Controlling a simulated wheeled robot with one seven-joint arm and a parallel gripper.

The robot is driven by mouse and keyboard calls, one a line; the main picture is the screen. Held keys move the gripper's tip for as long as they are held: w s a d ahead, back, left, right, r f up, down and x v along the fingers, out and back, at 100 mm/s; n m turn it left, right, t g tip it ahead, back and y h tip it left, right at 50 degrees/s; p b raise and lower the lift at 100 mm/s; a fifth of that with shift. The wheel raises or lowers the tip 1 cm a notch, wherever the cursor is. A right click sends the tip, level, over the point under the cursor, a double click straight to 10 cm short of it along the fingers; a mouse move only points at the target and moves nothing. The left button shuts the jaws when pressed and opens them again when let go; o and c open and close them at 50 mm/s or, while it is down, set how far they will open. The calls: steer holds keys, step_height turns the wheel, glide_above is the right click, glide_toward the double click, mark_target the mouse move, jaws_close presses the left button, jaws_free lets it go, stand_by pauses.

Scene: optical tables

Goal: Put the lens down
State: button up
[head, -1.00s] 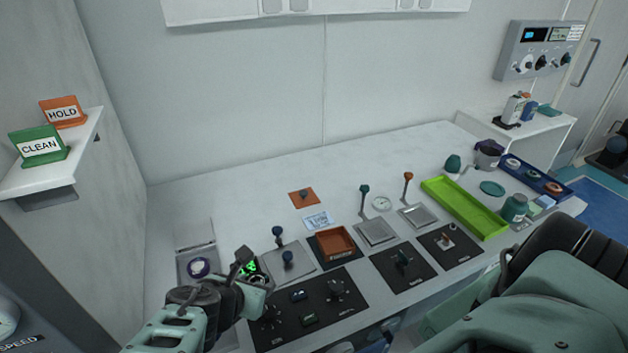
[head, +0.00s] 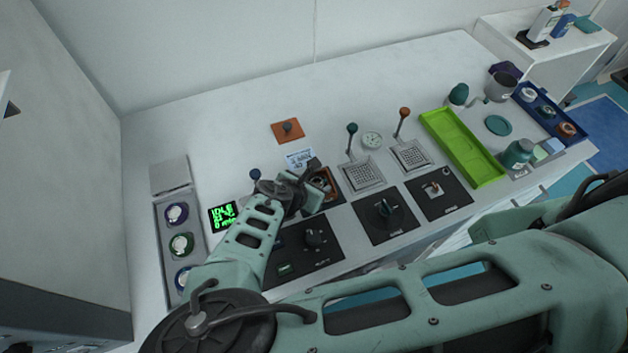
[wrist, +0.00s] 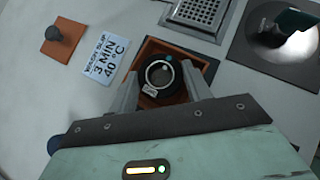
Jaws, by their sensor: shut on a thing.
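The lens (wrist: 152,91), a dark ring with a pale round glass, sits between the two fingers of my gripper (wrist: 160,72) in the wrist view. My gripper is shut on it. Just under or around the lens is a square orange-brown tray (wrist: 203,62); I cannot tell whether the lens touches its floor. In the head view my gripper (head: 314,188) is over this tray (head: 326,176), covering most of it and hiding the lens.
A slip reading 3 MIN 40 °C (wrist: 103,58) and an orange plate with a knob (head: 287,130) lie behind the tray. Perforated plates with levers (head: 362,174) stand to the right. A grey rack (head: 165,240) with several ringed lenses is at left.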

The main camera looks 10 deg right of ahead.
steer(key=shift+f, duration=0.35)
steer(key=shift+s, duration=0.1)
